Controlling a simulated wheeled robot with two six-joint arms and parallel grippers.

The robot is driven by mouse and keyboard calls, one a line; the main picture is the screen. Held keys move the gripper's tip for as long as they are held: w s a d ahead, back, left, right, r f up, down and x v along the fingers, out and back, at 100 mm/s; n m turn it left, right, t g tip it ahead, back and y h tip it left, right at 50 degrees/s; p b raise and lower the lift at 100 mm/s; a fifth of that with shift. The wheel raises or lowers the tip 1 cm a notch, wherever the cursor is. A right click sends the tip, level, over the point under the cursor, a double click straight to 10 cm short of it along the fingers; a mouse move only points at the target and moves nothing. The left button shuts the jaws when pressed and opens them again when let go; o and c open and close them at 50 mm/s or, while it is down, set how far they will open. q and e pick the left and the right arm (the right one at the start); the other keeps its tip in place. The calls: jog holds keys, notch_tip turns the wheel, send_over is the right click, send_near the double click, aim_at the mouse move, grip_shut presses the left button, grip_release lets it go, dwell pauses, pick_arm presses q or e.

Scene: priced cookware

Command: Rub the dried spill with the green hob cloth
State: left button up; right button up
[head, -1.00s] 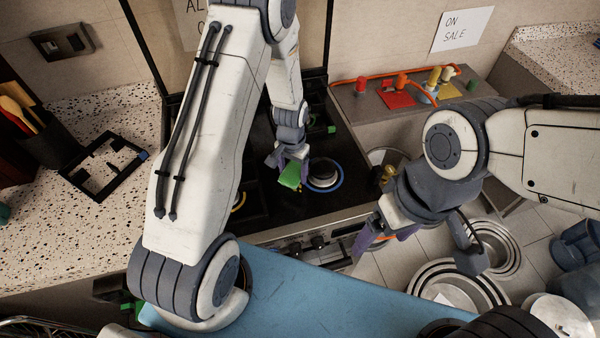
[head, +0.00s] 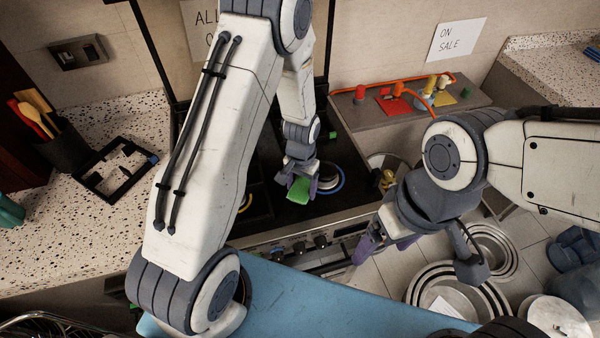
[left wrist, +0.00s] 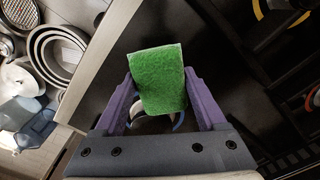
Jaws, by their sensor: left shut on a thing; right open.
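The green hob cloth (head: 299,190) is held in my left gripper (head: 300,183) over the black hob (head: 285,213). In the left wrist view the cloth (left wrist: 158,80) sits between the two purple fingers of my left gripper (left wrist: 160,95). A round burner with a blue ring (head: 330,190) is just right of the cloth in the head view. I cannot tell whether the cloth touches the hob. The dried spill is not clearly visible; arm or cloth may hide it. My right gripper (head: 385,243) is open and empty in front of the hob's right end.
A removed black pan support (head: 115,170) and a utensil holder (head: 62,145) are on the left counter. Knobs (head: 300,247) line the hob's front edge. Stacked metal pans (head: 455,290) stand at the lower right. A ledge with coloured taps (head: 410,105) is behind.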

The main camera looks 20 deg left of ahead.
pick_arm(q)
jog(key=shift+r+p, duration=1.7)
jog(key=shift+r, duration=0.75)
